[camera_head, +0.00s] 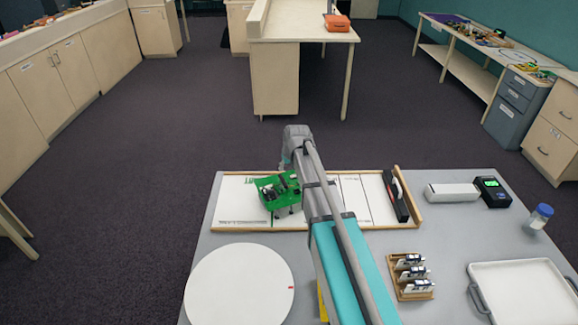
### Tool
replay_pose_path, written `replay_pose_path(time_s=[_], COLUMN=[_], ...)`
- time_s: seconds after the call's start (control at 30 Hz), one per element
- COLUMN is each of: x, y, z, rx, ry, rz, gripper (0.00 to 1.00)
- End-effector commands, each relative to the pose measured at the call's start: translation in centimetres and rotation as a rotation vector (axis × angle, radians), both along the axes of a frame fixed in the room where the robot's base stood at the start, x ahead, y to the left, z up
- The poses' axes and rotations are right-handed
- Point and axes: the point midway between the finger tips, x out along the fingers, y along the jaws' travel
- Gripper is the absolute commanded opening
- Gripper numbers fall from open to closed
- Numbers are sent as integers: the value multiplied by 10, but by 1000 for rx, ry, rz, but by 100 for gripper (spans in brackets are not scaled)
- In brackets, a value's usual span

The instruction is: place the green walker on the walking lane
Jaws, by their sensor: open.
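The green walker (271,193), a green body with dark parts on top and short legs, is over the left-middle part of the walking lane. It appears to stand on the lane, though contact under its legs is hard to see. The walking lane (240,206) is a white board with dark lines and a wooden rim. My gripper (285,165) is just behind and above the walker, small and partly hidden by my wrist. It is open, and it looks apart from the walker.
My arm crosses the lane's middle. A black-and-white item (396,196) stands at its right end. In front are a white disc (240,287), a wooden rack (396,279) and a white tray (522,292). A white box (452,192), black device (492,191) and blue-capped jar (539,216) are right.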

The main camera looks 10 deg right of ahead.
Motion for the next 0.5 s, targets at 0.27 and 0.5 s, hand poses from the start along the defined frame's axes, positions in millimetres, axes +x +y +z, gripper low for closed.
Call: replay_pose_path(time_s=[0.27, 0.5], x=[0, -14], y=[0, 1], z=[0, -1], rx=[0, 0], ry=[0, 16], rz=[0, -6], gripper=[53, 53])
